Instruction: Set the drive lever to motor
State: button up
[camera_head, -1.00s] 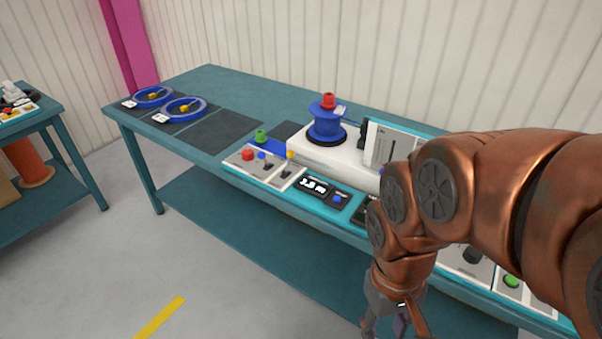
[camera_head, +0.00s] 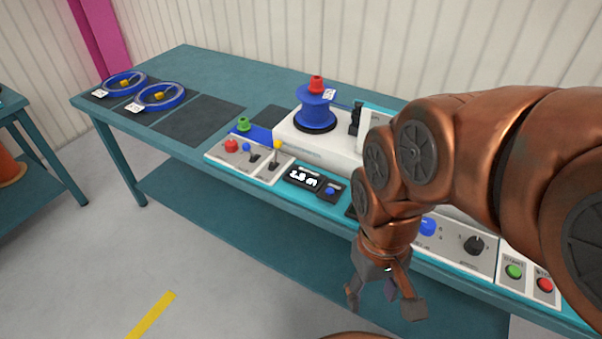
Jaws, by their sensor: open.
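A white control panel (camera_head: 215,151) sits at the bench's front edge, left of the machine. My gripper (camera_head: 384,302) points down in front of the bench, right of and below this panel. Its fingers are apart, empty and touching no control.
A blue reel (camera_head: 315,112) with a red knob stands on the white machine (camera_head: 300,138). Two blue rings (camera_head: 125,84) lie at the bench's left end. My arm hides part of the machine's right side.

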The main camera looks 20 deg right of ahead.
aim_at(246, 147)
jog(key=u, duration=0.3)
jog(key=k, duration=0.8)
jog(key=u, duration=0.65)
jog(key=k, duration=0.55)
jog(key=u, duration=0.8)
jog(key=i, duration=1.3)
jog(key=z, duration=0.75)
jog(key=i, duration=0.55)
jog(key=z, duration=0.55)
